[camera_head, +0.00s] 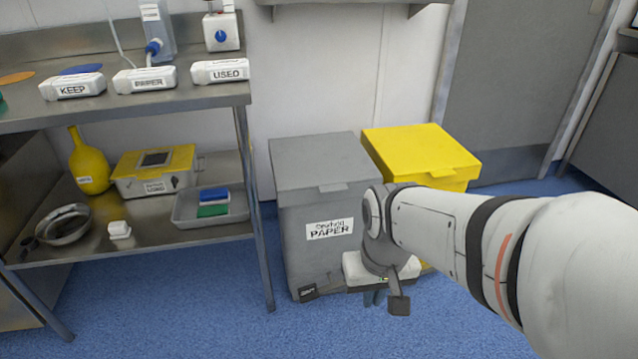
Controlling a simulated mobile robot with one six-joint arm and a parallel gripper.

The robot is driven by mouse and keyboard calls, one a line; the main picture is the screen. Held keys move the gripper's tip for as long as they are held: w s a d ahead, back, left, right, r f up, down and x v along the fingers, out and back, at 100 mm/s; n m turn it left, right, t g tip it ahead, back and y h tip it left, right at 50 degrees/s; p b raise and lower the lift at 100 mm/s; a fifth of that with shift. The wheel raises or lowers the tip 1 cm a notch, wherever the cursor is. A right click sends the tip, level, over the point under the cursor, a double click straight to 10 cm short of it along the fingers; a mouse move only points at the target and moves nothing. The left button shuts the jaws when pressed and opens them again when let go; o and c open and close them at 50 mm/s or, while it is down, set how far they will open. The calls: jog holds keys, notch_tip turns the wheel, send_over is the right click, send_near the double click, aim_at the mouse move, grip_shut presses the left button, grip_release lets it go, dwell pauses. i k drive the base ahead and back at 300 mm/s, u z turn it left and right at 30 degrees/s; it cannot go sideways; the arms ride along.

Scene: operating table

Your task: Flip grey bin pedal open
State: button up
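The grey bin (308,200) stands on the blue floor in the middle of the view with its lid (320,160) closed. A label reading "PAPER" is on its front. A small dark piece (307,292) sits low at the front left corner; I cannot tell whether it is the pedal. My gripper (385,300) points down in front of the bin's lower right front, to the right of that piece. Its dark fingertips are small, and their opening is unclear. My gripper and wrist hide the bin's lower right front. I see nothing held.
A yellow bin (420,152) with a closed lid stands behind and right of the grey one, partly hidden by my arm. A metal shelf unit (200,98) stands to the left, its leg (255,215) close to the grey bin. Blue floor (190,310) is clear in front.

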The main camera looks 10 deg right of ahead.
aim_at(308, 293)
jog(key=u, duration=1.6)
jog(key=i, duration=0.3)
jog(key=z, duration=2.1)
jog(key=i, duration=0.5)
jog(key=u, duration=0.05)
